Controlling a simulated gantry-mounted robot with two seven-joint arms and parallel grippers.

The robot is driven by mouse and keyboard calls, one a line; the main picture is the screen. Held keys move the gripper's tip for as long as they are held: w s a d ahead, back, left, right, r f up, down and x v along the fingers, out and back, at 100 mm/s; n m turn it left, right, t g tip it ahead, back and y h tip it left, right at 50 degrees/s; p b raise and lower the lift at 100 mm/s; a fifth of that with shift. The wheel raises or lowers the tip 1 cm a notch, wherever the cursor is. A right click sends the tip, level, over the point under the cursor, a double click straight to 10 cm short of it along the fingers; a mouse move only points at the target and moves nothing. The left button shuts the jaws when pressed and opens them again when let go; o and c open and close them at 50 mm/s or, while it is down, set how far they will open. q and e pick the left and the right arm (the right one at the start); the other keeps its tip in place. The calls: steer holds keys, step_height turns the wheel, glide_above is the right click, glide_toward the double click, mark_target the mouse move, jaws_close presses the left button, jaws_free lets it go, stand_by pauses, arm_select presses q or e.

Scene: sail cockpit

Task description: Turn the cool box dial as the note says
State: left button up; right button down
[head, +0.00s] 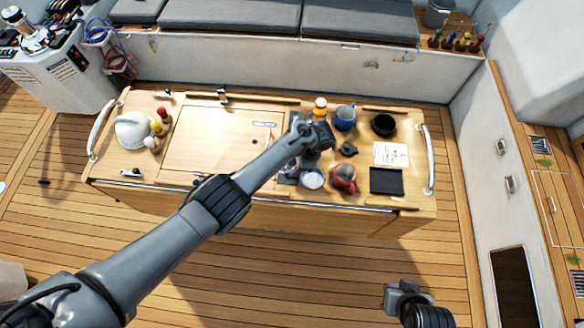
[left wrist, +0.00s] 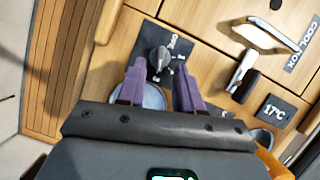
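The cool box dial (left wrist: 160,58) is a dark round knob with a pointer grip on a dark plate with pale marks in the left wrist view. My left gripper (left wrist: 158,80) is open, its two purple fingers apart, with the dial just beyond and between the fingertips; I cannot tell whether they touch it. In the head view my left gripper (head: 297,160) is over the dial plate and mostly hidden by its own wrist. A white note (head: 390,154) lies at the table's right; its writing is too small to read. My right gripper (head: 398,290) is low at the right, away from the table.
A 17°C display (left wrist: 275,108), COOL BOX label (left wrist: 298,45) and metal latch (left wrist: 262,35) lie near the dial. A red pot (head: 343,178), blue mug (head: 345,118), orange-topped jar (head: 320,106), black bowl (head: 383,125) and pale bowl (head: 312,180) crowd around my left gripper.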

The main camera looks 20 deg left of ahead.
arm_select(q)
steer(key=v, duration=0.8)
steer(key=shift+p, duration=0.3)
steer(key=s+a+f+n+t+h+p, duration=0.1)
steer(key=s+f+n+h, duration=0.15)
steer(key=s, duration=0.35)
steer(key=s+a+f+n+t+h+p, duration=0.1)
steer(key=s+a+f+n, duration=0.15)
steer(key=s, duration=0.35)
steer(key=s+a+r+n+t, duration=0.2)
steer(key=s+a+r, duration=0.1)
steer(key=s+r, duration=0.4)
steer(key=s+a+r+n+t+p, duration=0.1)
steer(key=s+a+r+n, duration=0.2)
steer(key=s+r, duration=0.4)
steer(key=s+a, duration=0.1)
steer(key=s, duration=0.3)
steer(key=shift+r+t+h, duration=0.3)
steer(key=shift+t+h, duration=0.05)
steer(key=shift+t, duration=0.05)
